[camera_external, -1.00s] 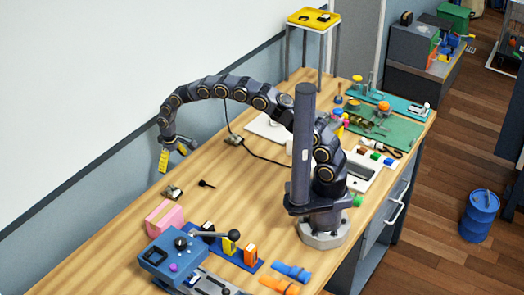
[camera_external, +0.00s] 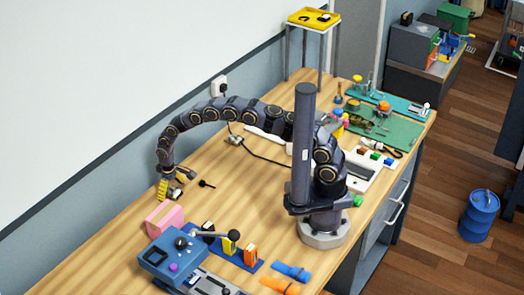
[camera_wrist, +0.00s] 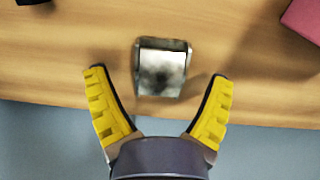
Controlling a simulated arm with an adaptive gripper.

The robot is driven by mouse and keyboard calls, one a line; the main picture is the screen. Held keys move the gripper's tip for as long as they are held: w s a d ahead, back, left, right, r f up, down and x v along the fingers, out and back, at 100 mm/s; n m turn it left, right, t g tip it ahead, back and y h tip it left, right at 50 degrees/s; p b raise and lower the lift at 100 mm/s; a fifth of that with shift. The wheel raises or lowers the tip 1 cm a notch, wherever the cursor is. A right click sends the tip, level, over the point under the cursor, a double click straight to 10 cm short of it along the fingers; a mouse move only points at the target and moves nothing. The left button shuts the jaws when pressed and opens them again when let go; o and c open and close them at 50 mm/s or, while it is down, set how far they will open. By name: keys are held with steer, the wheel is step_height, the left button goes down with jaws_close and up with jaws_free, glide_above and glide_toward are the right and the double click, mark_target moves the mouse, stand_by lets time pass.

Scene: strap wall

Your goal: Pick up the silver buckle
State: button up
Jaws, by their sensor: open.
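The silver buckle (camera_wrist: 161,72) lies on the wooden workbench, in the wrist view just beyond and between my fingertips. In the external view the buckle (camera_external: 176,192) is partly hidden by my gripper. My gripper (camera_wrist: 159,85) has two yellow ribbed fingers spread wide, with nothing between them in its grasp. In the external view my gripper (camera_external: 174,184) is low over the bench near the wall, right by the buckle.
A pink block (camera_external: 165,219) stands close by, in front of the buckle. A small black item (camera_external: 207,184) lies to its right. A blue machine with a lever (camera_external: 172,258) is nearer the camera. The wall runs close behind the buckle. Bare bench lies to the right.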

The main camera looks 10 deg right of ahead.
mark_target(171, 189)
steer(key=c, duration=1.2)
steer(key=shift+r, duration=0.15)
steer(key=shift+r, duration=0.3)
step_height(171, 189, up, 3)
steer(key=shift+f, duration=0.15)
steer(key=s+d+r, duration=0.2)
steer(key=d+r, duration=0.1)
steer(key=d, duration=0.1)
steer(key=s+d+r, duration=0.2)
steer(key=d+r, duration=0.1)
steer(key=d, duration=0.1)
steer(key=s+d+r, duration=0.3)
steer(key=d, duration=0.1)
steer(key=shift+d+r, duration=0.1)
steer(key=shift+r, duration=0.15)
